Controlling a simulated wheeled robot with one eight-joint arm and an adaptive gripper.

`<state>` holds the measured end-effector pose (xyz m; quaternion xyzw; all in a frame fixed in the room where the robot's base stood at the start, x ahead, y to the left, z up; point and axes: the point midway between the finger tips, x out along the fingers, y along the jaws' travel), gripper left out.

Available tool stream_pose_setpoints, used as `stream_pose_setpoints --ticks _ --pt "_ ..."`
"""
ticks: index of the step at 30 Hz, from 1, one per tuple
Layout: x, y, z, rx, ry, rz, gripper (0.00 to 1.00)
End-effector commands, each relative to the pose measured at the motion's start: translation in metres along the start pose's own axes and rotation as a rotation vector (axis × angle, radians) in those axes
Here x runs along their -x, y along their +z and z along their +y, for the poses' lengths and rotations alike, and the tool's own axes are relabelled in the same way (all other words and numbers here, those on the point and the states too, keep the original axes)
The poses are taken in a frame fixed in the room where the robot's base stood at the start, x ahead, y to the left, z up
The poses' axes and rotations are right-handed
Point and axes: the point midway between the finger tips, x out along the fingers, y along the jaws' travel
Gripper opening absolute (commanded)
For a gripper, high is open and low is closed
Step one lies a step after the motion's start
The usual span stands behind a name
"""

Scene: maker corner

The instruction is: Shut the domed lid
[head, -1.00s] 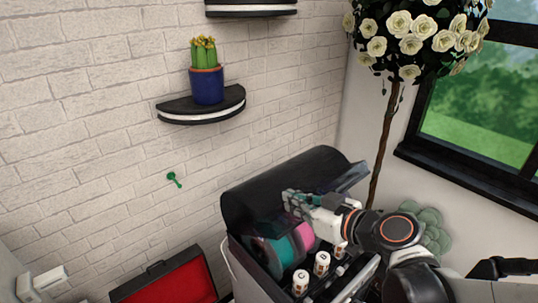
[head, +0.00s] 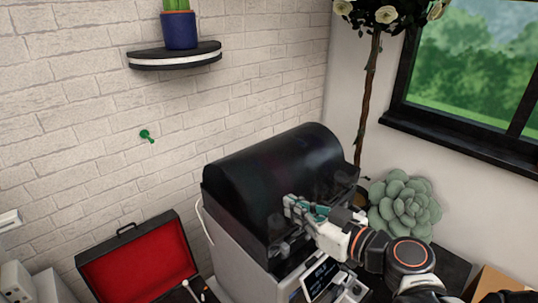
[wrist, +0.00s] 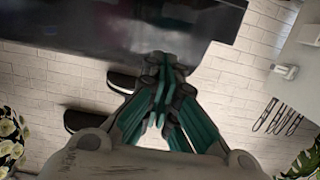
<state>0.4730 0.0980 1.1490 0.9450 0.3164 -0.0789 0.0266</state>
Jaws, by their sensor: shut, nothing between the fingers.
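The domed lid (head: 270,175) is dark and glossy and lies down over the top of a grey machine (head: 235,262) in the head view. The machine's inside is hidden under it. Whether the front edge is fully seated I cannot tell. My gripper (head: 289,207) is at the lid's front side, with its fingertips against or very near the surface. Its fingers are shut and empty. In the wrist view, the closed fingers (wrist: 162,100) point at the dark lid (wrist: 110,30), which fills the upper part.
An open case with red lining (head: 140,262) sits left of the machine. A succulent (head: 404,208) and a rose tree (head: 370,90) stand at the right by the window. A shelf (head: 174,57) with a potted cactus (head: 179,29) is on the brick wall.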

Motion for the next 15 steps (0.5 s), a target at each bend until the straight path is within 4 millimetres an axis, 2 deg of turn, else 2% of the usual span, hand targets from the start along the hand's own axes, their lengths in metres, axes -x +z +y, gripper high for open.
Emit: stream_pose_setpoints --ticks 1,6,15 --pt "-0.001 0.013 0.0 0.0 0.001 0.0 0.0" --pt "-0.002 0.029 0.0 0.0 0.001 0.0 0.0" --pt "-0.004 0.04 0.0 0.0 0.0 0.0 0.0"
